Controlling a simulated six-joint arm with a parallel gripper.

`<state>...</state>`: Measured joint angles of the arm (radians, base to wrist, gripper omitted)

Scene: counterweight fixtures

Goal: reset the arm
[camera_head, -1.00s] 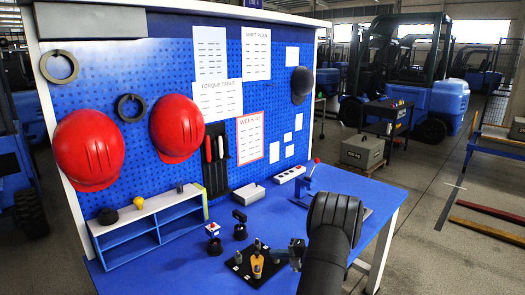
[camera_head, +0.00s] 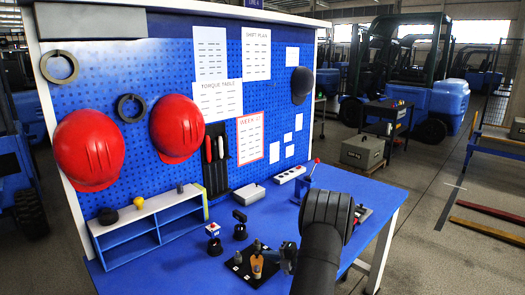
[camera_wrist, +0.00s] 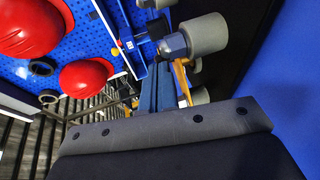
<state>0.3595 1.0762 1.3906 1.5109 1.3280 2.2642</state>
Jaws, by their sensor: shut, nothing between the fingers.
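My gripper (camera_head: 289,254) is low over the blue workbench (camera_head: 180,268), at the right edge of a black fixture board (camera_head: 238,272). Its fingers are shut and hold nothing. In the wrist view the gripper (camera_wrist: 160,82) shows as narrow blue-grey fingers pointing away from the camera. The board bears several grey metal pieces and an orange piece (camera_head: 257,266). A large grey cylinder (camera_wrist: 204,34) and part of the orange piece (camera_wrist: 182,80) show close beside the fingers in the wrist view. My forearm hides part of the bench at the right.
Two black-based fixtures (camera_head: 240,232) (camera_head: 214,246) stand behind the board. A blue-and-white shelf (camera_head: 150,226) stands at the left, and a grey box (camera_head: 249,193) lies near the pegboard (camera_head: 170,90). Two red helmets (camera_head: 89,150) (camera_head: 176,128) hang there. The bench's front left is clear.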

